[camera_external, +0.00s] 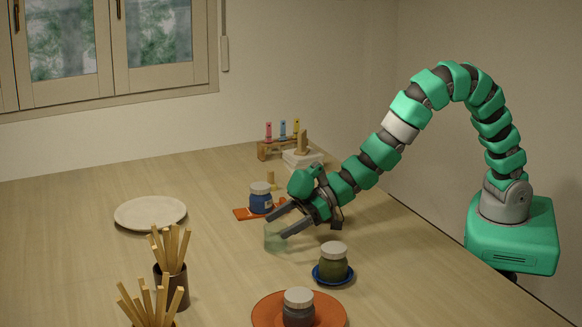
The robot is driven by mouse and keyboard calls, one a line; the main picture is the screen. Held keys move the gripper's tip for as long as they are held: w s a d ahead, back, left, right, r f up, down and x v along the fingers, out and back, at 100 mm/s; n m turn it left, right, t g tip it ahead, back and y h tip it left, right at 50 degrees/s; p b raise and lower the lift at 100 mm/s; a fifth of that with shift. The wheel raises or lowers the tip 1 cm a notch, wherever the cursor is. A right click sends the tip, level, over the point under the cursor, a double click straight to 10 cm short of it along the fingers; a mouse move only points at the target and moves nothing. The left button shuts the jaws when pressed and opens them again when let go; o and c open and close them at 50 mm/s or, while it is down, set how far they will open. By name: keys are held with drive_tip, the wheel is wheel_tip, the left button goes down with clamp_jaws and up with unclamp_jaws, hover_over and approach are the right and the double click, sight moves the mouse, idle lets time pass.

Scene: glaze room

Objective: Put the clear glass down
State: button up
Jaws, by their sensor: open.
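The clear glass (273,242) is a pale greenish, see-through vessel. It appears upright on the wooden table, near the middle of the view. My gripper (279,228) reaches down to it from the upper right. Its two dark fingers are open, with the tips at the glass's upper part, one on the far side and one on the near side. Whether a finger still touches the glass cannot be told. The fingers hide part of its rim.
A blue jar (261,199) on an orange tile (243,214) stands just behind the glass. A green jar (333,263) on a blue saucer (320,280) is at the front right. The table left of the glass is clear.

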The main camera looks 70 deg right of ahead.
drive_tip(key=v, duration=0.6)
drive_tip(key=shift+s+d+r, duration=0.2)
drive_tip(key=shift+s+d, duration=0.05)
drive_tip(key=shift+s+d+r, duration=0.1)
drive_tip(key=shift+s+d, duration=0.3)
drive_tip(key=shift+w, duration=0.1)
drive_tip(key=w+d+r+m+t+h, duration=0.25)
drive_tip(key=w+d+r, duration=0.25)
drive_tip(key=d+r, duration=0.65)
drive_tip(key=w+d+r+m+t+h, duration=0.3)
drive_tip(key=d+r, duration=0.5)
drive_tip(key=r, duration=0.6)
drive_tip(key=s+d+r+m+h, duration=0.1)
drive_tip(key=s+d+r+h, duration=0.1)
drive_tip(key=s+d+r, duration=0.4)
drive_tip(key=s+d+r+m+h, duration=0.2)
drive_tip(key=s+d+r, duration=0.5)
drive_tip(key=d+r, duration=0.8)
wheel_tip(320, 180, up, 3)
drive_tip(key=shift+s+m, duration=0.1)
drive_tip(key=shift+m, duration=0.15)
